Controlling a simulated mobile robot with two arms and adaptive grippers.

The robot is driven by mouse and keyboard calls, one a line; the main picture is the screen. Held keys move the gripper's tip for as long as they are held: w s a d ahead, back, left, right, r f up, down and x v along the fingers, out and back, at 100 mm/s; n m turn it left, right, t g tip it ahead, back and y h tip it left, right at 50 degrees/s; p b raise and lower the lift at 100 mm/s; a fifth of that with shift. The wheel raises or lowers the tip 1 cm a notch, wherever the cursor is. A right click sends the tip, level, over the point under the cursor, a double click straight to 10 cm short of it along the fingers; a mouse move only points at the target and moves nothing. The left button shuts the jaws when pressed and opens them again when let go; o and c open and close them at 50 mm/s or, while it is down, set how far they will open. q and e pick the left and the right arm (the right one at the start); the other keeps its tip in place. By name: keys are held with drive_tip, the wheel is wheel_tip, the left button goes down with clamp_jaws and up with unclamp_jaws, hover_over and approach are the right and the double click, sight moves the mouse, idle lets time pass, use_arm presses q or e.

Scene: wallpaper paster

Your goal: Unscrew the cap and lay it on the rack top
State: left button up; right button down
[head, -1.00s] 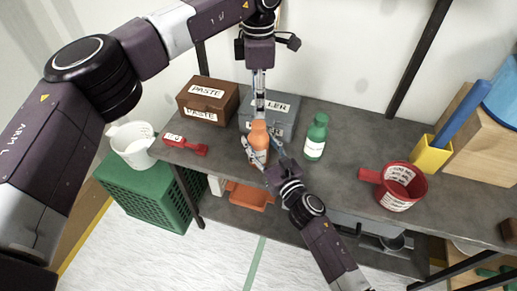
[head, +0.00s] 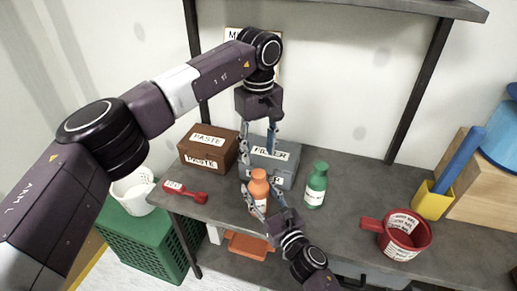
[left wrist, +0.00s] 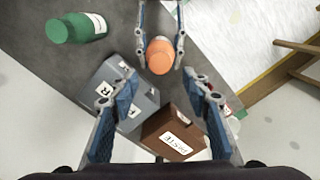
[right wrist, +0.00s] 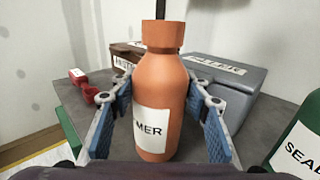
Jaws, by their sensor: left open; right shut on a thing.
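An orange bottle (head: 259,192) with a label ending in "MER" stands upright on the grey rack surface (head: 345,222). Its darker orange cap (right wrist: 162,33) sits on the neck and also shows from above in the left wrist view (left wrist: 160,50). My right gripper (head: 258,200) is shut around the bottle's body; its fingers flank the bottle in the right wrist view (right wrist: 160,110). My left gripper (head: 259,152) points down above the cap, open and empty, with its fingers apart (left wrist: 155,90).
A brown paste box (head: 190,155) and a grey filler box (head: 285,172) stand behind the bottle. A green bottle (head: 316,187) is close on its right. A red scoop (head: 190,194) lies left; a red pot (head: 405,238) stands right. A shelf edge (head: 420,10) crosses the top.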

sight(258, 173)
use_arm(q)
drive_tip(key=shift+f+m, duration=0.25)
drive_tip(key=shift+m, duration=0.15)
wheel_tip(258, 173, down, 8)
drive_tip(key=shift+r, duration=0.25)
drive_tip(key=shift+c, duration=0.2)
